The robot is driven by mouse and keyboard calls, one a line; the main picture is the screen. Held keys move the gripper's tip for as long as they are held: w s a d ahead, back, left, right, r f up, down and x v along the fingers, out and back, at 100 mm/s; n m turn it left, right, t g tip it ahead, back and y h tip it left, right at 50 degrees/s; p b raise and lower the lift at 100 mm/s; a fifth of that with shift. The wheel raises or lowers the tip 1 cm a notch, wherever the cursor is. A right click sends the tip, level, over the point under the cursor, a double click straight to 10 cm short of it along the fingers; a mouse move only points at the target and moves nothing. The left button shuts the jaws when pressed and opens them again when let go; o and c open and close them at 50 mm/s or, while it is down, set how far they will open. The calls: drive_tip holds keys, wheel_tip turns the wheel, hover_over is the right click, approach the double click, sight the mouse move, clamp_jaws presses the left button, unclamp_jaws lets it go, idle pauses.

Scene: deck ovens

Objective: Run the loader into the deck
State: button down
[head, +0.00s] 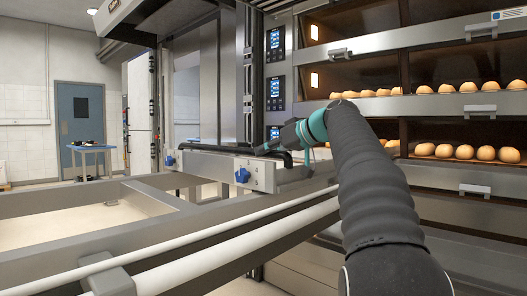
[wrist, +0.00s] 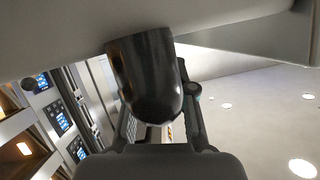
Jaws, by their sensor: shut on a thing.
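The loader (head: 75,203) is a long grey metal frame with white rails, spanning the left and front of the head view. Its end bar (head: 210,168) carries blue knobs and stands before the oven. My gripper (head: 268,149) is at the top of this bar, near its right end. In the wrist view, my gripper (wrist: 163,118) is shut on a black rounded handle (wrist: 148,85) under a grey surface. The open oven decks (head: 357,74) are to the right, with rows of loaves in at least two. My arm hides part of the lower deck fronts.
Blue-lit control panels (head: 275,90) line the oven's left post. Deck handles (head: 480,110) project from the oven front. A small blue table (head: 91,150) stands by a blue door (head: 80,113) at the far left. Floor shows through the loader frame.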

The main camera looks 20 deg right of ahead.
drive_tip(key=shift+w+d+r, duration=0.1)
drive_tip(key=shift+d, duration=0.1)
drive_tip(key=c, duration=1)
unclamp_jaws()
drive_tip(key=shift+d, duration=0.2)
drive_tip(key=shift+o, duration=0.2)
drive_tip(key=shift+a, duration=0.1)
drive_tip(key=shift+a, duration=0.1)
drive_tip(key=shift+s, duration=0.2)
drive_tip(key=v, duration=1.1)
drive_tip(key=shift+s+d+r, duration=0.15)
drive_tip(key=shift+s+d, duration=0.05)
drive_tip(key=shift+d, duration=0.05)
